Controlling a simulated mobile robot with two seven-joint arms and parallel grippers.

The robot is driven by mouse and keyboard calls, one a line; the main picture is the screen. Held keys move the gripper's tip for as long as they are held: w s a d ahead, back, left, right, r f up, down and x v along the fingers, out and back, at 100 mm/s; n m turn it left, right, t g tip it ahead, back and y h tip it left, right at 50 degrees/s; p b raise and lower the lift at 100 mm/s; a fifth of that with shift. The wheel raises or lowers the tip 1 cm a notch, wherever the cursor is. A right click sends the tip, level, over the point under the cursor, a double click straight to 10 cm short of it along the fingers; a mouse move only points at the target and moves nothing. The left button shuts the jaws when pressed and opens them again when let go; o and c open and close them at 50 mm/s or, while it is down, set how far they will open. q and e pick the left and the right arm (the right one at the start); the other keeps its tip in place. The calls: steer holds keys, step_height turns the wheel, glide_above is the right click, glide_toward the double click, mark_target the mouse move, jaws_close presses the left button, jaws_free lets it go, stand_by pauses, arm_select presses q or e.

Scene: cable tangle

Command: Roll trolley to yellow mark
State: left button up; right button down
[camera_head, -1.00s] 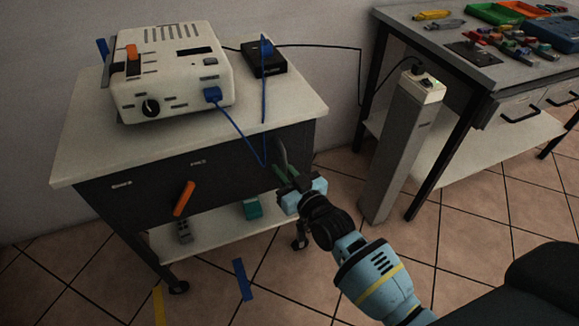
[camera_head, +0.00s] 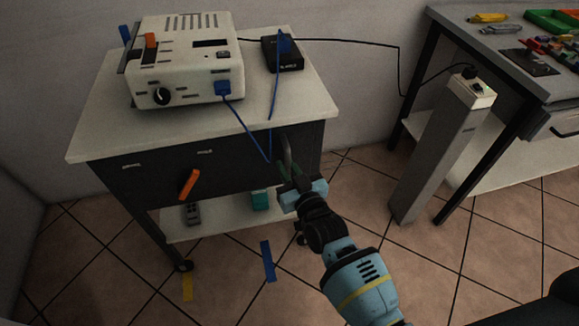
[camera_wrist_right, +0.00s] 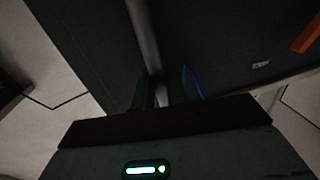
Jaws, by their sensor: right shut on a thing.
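The trolley (camera_head: 90,154) has a white top, a dark drawer body and a lower shelf on casters. My right gripper (camera_head: 287,172) is shut on the upright grey handle (camera_head: 288,150) at its right front; the handle also runs between the fingers in the right wrist view (camera_wrist_right: 144,38). The yellow mark (camera_head: 187,286) is a short floor strip just in front of the front left caster (camera_head: 184,265). A blue strip (camera_head: 267,261) lies to its right. My left gripper is not in view.
A white device (camera_head: 185,75) and a black box (camera_head: 283,55) stand on the trolley. A black cable (camera_head: 350,44) runs from the box to a socket post (camera_head: 440,150) on the right. A workbench (camera_head: 510,65) stands beyond. The left wall is near the trolley.

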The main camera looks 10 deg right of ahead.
steer(key=shift+a, duration=0.3)
steer(key=c, duration=1.5)
jaws_free()
steer(key=shift+a, duration=0.1)
arm_select(q)
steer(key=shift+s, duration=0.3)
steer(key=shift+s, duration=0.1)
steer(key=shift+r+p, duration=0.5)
steer(key=shift+p, duration=0.25)
arm_select(e)
steer(key=v, duration=0.8)
